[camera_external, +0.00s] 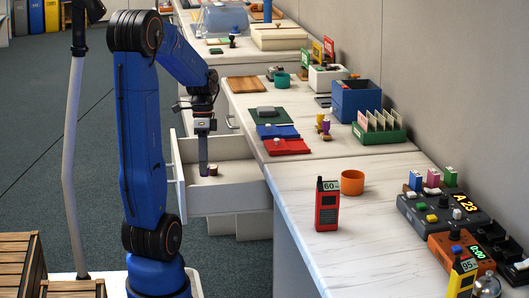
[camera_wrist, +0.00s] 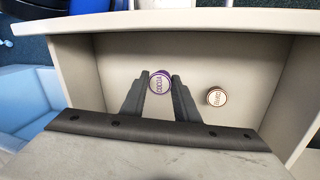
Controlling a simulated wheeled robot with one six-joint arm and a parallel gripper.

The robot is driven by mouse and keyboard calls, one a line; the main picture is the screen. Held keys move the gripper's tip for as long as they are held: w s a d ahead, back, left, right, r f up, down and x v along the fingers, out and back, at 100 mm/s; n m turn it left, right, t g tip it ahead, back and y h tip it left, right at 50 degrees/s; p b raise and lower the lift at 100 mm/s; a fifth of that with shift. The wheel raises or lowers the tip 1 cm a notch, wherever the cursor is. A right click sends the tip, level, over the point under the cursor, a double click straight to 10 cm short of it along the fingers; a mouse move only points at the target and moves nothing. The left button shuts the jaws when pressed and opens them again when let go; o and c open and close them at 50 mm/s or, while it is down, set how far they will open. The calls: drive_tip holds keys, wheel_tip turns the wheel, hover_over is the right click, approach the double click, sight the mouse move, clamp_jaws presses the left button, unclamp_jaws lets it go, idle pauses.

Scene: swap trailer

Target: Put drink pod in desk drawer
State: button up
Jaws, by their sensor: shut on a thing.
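The open desk drawer (camera_external: 237,193) is pulled out from under the white counter, and its pale inside fills much of the wrist view (camera_wrist: 85,75). My gripper (camera_external: 204,170) reaches straight down into it. In the wrist view my gripper's dark fingers (camera_wrist: 160,88) are shut on a round, purple-rimmed drink pod (camera_wrist: 160,82). The pod is over the drawer floor; I cannot tell if it touches the floor. A second pod, brown-rimmed (camera_wrist: 216,97), lies in the drawer to the right, apart from the fingers. It also shows in the external view (camera_external: 213,170). The held pod is hidden there.
The drawer walls stand close around my gripper. On the counter above are a red tray (camera_external: 287,146), a blue bin (camera_external: 355,99), a red handheld device (camera_external: 327,206) and an orange cup (camera_external: 352,182). The drawer floor left of the held pod is clear.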

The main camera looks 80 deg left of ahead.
drive_tip(key=shift+a+x, duration=0.2)
drive_tip(key=shift+x, duration=0.75)
drive_tip(key=shift+a+x, duration=0.25)
drive_tip(key=shift+x, duration=0.75)
drive_tip(key=shift+f, duration=0.2)
drive_tip(key=o, duration=1)
drive_tip(key=v, duration=1.2)
drive_tip(key=shift+r, duration=0.1)
drive_tip(key=shift+w, duration=0.1)
